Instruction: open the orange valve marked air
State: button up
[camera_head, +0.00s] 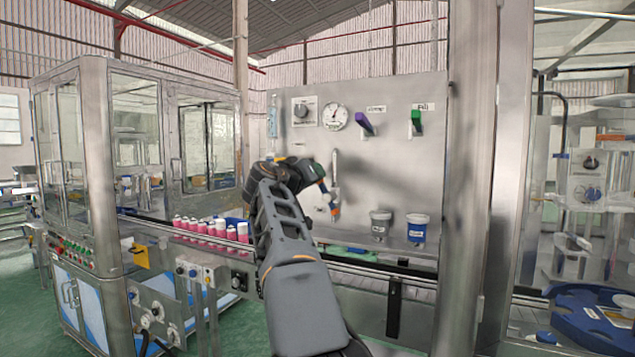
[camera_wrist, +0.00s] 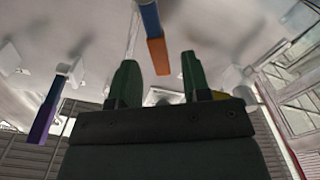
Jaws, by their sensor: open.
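The orange valve handle (camera_head: 335,213) shows low on the grey upright panel, just past my gripper (camera_head: 325,187). Its label cannot be read. In the wrist view the orange handle (camera_wrist: 157,55), with a blue side strip, reaches down from the top between the green fingertips of my gripper (camera_wrist: 159,65). The fingers are open with a gap on each side of it. I cannot tell how far it reaches in between them. My arm and gripper hide part of the panel around the valve.
A purple handle (camera_head: 364,124) and a green one (camera_head: 416,122) sit higher on the panel, right of a round gauge (camera_head: 335,117). Two cups (camera_head: 417,228) are at lower right. Pink cans (camera_head: 210,228) line the conveyor at left. The purple handle (camera_wrist: 45,110) also shows at left in the wrist view.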

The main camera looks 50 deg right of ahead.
jog(key=b+v, duration=0.1)
jog(key=v, duration=0.7)
jog(key=shift+a+b, duration=0.25)
jog(key=shift+b, duration=0.1)
